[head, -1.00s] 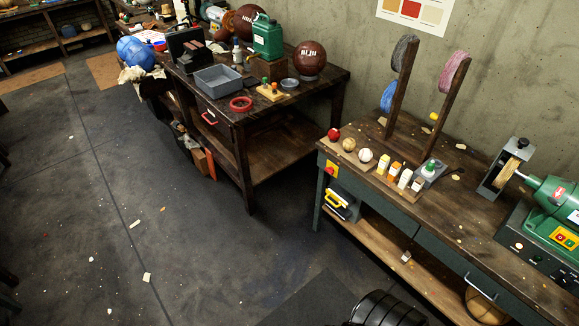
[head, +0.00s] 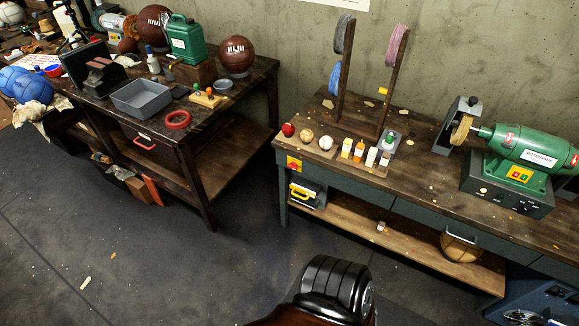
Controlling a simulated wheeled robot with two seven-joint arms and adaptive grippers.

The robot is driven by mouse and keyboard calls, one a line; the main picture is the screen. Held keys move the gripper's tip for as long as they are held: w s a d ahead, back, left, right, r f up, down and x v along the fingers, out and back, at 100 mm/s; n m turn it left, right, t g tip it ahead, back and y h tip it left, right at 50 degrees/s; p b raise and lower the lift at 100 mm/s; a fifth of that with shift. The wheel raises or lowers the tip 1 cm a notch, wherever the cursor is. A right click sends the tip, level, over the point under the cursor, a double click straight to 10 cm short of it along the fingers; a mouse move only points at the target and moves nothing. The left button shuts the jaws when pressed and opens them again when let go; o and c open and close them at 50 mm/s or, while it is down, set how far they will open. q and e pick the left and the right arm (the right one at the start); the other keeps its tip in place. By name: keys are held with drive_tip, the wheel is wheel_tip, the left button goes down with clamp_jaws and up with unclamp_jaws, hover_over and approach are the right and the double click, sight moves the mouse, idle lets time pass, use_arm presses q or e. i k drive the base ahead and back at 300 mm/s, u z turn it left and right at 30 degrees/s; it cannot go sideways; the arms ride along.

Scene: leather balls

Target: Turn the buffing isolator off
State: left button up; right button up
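A red rotary switch on a yellow plate (head: 294,163), which looks like the isolator, is on the left end of the front of the buffing bench (head: 350,182). Its exact knob position is too small to read. The green buffing machine (head: 530,148) stands on the right of the bench top, with a tan wheel (head: 462,129) at its left end and red and green buttons on a yellow panel (head: 520,174). Neither of my grippers is in view.
A second table (head: 190,150) stands to the left with a grey tray (head: 142,97), a green can (head: 187,40) and brown balls. A yellow-handled item (head: 303,194) and a ball (head: 460,246) sit on the bench's lower shelf. The floor before the bench is mostly clear.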

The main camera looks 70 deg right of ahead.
sight(294, 165)
drive_tip(key=z, duration=0.7)
drive_tip(key=i, duration=0.85)
drive_tip(key=z, duration=0.95)
